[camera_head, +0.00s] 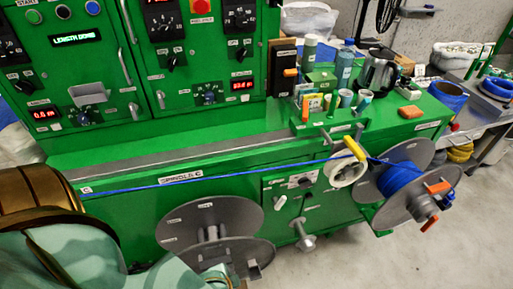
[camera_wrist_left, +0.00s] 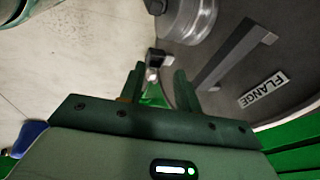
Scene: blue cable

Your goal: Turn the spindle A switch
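I cannot pick out a label reading spindle A. The green machine (camera_head: 130,190) carries several dark rotary switches, such as one on the upper panel (camera_head: 207,98) and one lower left (camera_head: 83,117); their small labels are unreadable. A lower front panel (camera_head: 300,190) has a small light-coloured switch handle (camera_head: 280,202). In the left wrist view, my left gripper (camera_wrist_left: 158,76) has its two green fingers apart with nothing gripped. A small dark-and-white part (camera_wrist_left: 153,62) shows beyond the fingertips, beside a grey flange (camera_wrist_left: 225,50). In the head view my left arm fills the lower left. My right gripper is out of view.
An empty grey reel (camera_head: 205,222) stands below the SPINDLE C label (camera_head: 181,178). A blue cable (camera_head: 240,175) runs across the front to a reel of blue cable (camera_head: 400,182) at right. Floor at right is open.

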